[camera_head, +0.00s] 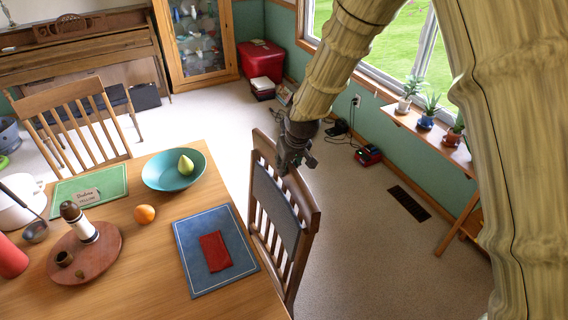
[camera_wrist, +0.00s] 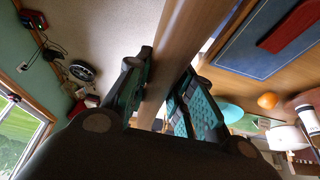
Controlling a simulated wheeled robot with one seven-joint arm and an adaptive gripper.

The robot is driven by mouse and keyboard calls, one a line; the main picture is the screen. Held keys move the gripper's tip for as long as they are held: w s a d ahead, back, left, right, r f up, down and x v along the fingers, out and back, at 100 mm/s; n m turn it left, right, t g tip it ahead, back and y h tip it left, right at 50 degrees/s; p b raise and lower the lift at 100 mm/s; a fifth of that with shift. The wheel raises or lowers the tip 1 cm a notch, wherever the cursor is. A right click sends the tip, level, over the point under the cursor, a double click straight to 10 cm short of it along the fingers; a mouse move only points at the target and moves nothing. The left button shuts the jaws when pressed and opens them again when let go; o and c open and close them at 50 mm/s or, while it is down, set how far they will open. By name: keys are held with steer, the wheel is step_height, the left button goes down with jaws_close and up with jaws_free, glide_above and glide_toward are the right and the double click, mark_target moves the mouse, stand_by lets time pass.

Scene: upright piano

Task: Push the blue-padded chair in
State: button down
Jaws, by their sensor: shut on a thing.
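The blue-padded chair (camera_head: 281,215) is wooden with a slatted back and a blue pad, and stands at the right end of the wooden table (camera_head: 145,230). My gripper (camera_head: 290,160) is at the upper part of its backrest. In the wrist view my gripper (camera_wrist: 162,98) has a finger on each side of a wooden bar of the chair (camera_wrist: 172,55) and is shut on it. The chair's seat and lower legs are mostly hidden by the backrest and table in the head view.
On the table are a blue mat (camera_head: 213,250) with a red napkin (camera_head: 215,251), a teal bowl (camera_head: 174,170) with a pear, and an orange (camera_head: 145,214). Another chair (camera_head: 80,125) stands at the far side. A plant shelf (camera_head: 432,135) lines the right wall. Floor right of the chair is clear.

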steer(key=shift+s+a, duration=0.1)
steer(key=shift+a, duration=0.1)
steer(key=c, duration=1.2)
jaws_free()
steer(key=shift+s+a+r, duration=0.1)
steer(key=shift+a, duration=0.05)
steer(key=shift+c, duration=0.2)
steer(key=shift+d, duration=0.2)
steer(key=shift+r, duration=0.1)
steer(key=v, duration=1.1)
steer(key=shift+s+r, duration=0.2)
steer(key=shift+r, duration=0.15)
